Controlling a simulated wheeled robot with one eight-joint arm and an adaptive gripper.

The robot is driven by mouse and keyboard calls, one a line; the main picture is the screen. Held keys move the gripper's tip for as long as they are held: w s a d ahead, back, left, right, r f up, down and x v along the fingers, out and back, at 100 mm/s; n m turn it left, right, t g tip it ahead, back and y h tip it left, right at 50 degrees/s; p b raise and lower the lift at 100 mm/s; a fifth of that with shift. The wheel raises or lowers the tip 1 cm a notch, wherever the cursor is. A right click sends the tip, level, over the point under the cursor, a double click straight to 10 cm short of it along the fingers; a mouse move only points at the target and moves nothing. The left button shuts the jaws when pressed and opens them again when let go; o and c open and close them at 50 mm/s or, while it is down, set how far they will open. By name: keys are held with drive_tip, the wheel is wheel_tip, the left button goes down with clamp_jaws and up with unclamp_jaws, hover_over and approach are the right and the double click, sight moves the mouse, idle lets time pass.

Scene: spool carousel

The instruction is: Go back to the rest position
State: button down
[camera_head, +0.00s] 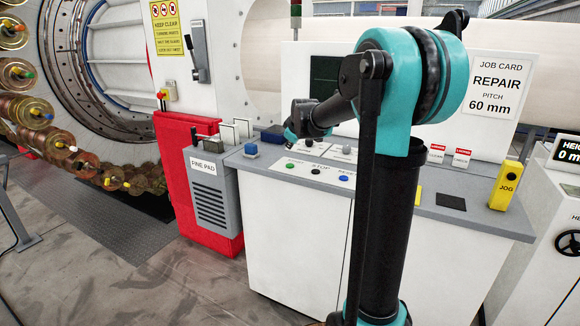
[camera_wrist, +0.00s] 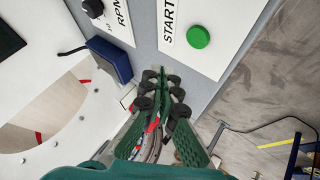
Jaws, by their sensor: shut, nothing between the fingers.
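My gripper (camera_wrist: 162,74) shows in the wrist view with its green fingers together and nothing between them. In the wrist view the fingertips point toward the panel edge, between a blue block (camera_wrist: 108,60) and the green START button (camera_wrist: 198,37). I cannot tell how far above the panel they are.
A yellow JOG box (camera_head: 505,186) stands at the console's right end. A grey FINE PAD box (camera_head: 212,195) and red cabinet (camera_head: 178,160) stand to its left. The spool carousel (camera_head: 40,143) is at far left. The floor (camera_head: 90,255) at front left is clear.

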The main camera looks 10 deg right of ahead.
idle(0.4)
drive_tip(key=s+d+f+m+g, duration=0.1)
drive_tip(key=s+f+m, duration=0.2)
drive_tip(key=s+f, duration=0.4)
drive_tip(key=s+d+f+m+g, duration=0.1)
drive_tip(key=s+f, duration=0.7)
drive_tip(key=s, duration=1.2)
drive_tip(key=s+d+f+m+g+h, duration=0.1)
drive_tip(key=s+f+m, duration=0.5)
drive_tip(key=s, duration=0.7)
drive_tip(key=shift+s+d+f+g, duration=0.4)
drive_tip(key=shift+d+f+g, duration=0.25)
drive_tip(key=shift+g, duration=0.35)
drive_tip(key=shift+a, duration=0.1)
